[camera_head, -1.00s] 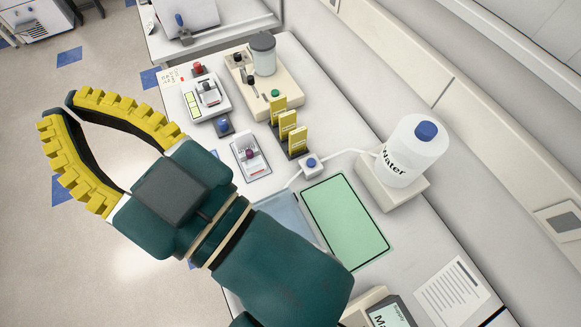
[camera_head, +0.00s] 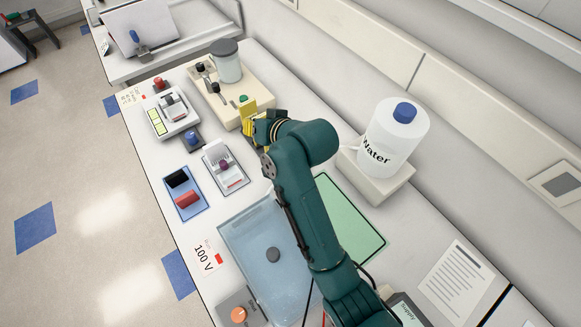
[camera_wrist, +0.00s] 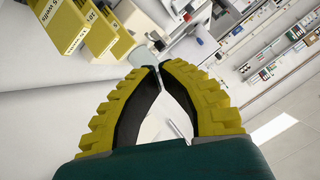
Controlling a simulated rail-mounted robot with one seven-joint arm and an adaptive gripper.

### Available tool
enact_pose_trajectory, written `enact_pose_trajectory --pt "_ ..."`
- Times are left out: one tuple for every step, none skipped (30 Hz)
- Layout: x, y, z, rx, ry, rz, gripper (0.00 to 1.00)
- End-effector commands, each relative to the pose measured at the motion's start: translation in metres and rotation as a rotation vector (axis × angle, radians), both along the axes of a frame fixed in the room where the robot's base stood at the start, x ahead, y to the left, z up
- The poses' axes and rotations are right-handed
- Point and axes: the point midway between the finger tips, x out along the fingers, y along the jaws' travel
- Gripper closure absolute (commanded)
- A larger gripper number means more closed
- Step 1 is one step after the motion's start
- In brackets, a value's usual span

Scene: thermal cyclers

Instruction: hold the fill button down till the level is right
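The white water bottle (camera_head: 380,150) with a blue cap stands on a pale base (camera_head: 372,187) right of my arm. The small box with a blue button, seen earlier at its tube, is now hidden behind my arm; I cannot tell whether it is the fill button. A translucent blue tub (camera_head: 240,235) with a grey disc lies left of my arm; I cannot read its level.
Yellow blocks (camera_wrist: 103,30) stand close at upper left in the wrist view. The beige unit (camera_head: 262,92) has a green button and a jar (camera_head: 227,65).

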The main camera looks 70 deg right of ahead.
Motion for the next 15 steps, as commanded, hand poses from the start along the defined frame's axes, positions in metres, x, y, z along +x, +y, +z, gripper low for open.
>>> enact_pose_trajectory --pt "-0.016 -0.019 -0.029 0.06 0.032 -0.048 1.0" --pt "-0.024 -0.026 -0.042 0.095 0.048 -0.07 1.0" --pt "-0.035 -0.035 -0.057 0.135 0.066 -0.098 1.0" --pt "-0.042 -0.04 -0.067 0.164 0.077 -0.117 1.0" --pt "-0.048 -0.045 -0.075 0.189 0.087 -0.134 1.0" --pt "-0.055 -0.049 -0.084 0.214 0.097 -0.15 1.0" --pt "-0.059 -0.051 -0.089 0.231 0.103 -0.161 1.0" --pt "-0.062 -0.053 -0.094 0.243 0.108 -0.17 1.0" --pt "-0.065 -0.055 -0.097 0.255 0.111 -0.177 1.0" --pt "-0.066 -0.056 -0.098 0.26 0.112 -0.181 1.0" --pt "-0.067 -0.056 -0.099 0.263 0.113 -0.182 1.0" --pt "-0.067 -0.056 -0.099 0.264 0.114 -0.183 1.0" --pt "-0.067 -0.056 -0.099 0.265 0.114 -0.182 1.0" --pt "-0.067 -0.056 -0.099 0.264 0.114 -0.182 1.0" --pt "-0.067 -0.056 -0.099 0.264 0.114 -0.182 1.0"
